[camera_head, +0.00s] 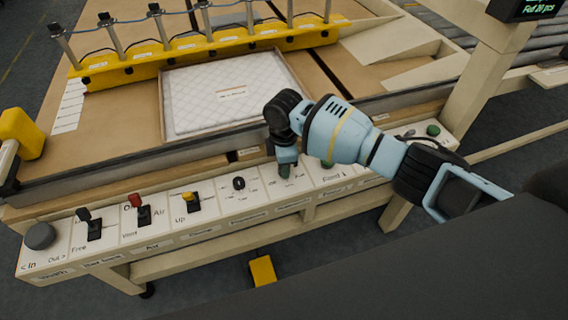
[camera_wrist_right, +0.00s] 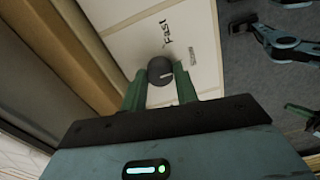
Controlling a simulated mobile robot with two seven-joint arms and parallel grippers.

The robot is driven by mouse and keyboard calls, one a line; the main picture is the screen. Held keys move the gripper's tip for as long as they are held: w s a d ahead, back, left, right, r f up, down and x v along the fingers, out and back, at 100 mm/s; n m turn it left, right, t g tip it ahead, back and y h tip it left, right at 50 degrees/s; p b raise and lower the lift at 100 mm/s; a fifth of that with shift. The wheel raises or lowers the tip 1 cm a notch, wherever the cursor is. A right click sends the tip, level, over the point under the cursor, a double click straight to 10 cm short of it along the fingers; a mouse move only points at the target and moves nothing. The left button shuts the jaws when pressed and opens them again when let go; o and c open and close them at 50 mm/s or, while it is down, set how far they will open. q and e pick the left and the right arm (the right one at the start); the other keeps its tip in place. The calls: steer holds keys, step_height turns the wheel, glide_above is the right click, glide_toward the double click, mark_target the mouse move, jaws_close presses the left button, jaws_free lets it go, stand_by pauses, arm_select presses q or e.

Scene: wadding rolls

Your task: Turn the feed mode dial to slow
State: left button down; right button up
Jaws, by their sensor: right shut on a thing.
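The dial is a round dark knob (camera_wrist_right: 160,69) with a short white mark, on a pale panel, in the right wrist view. The word "Fast" is printed beside it. My right gripper (camera_wrist_right: 171,92) has its green fingers on either side of the knob and is shut on it. In the head view the right gripper (camera_head: 285,170) reaches down to the control panel (camera_head: 215,217), right of a small black dial (camera_head: 238,183), and hides the held knob. My left gripper is not in the head view; blue and green parts at the wrist view's right edge are unclear.
Left along the panel are a yellow switch (camera_head: 191,201), a red switch (camera_head: 140,207), a black switch (camera_head: 90,222) and a large grey knob (camera_head: 39,236). A green button (camera_head: 433,130) is at the right. A quilted white pad (camera_head: 230,95) lies on the table behind.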

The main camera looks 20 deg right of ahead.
stand_by(0.5)
steer(key=o, duration=1)
steer(key=shift+c, duration=0.2)
step_height(320, 180, up, 7)
steer(key=shift+r+p, duration=0.1)
steer(key=shift+p, duration=0.25)
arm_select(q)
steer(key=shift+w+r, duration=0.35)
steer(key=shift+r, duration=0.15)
arm_select(e)
steer(key=shift+r, duration=0.4)
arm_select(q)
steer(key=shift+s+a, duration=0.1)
arm_select(e)
steer(key=shift+f, duration=0.1)
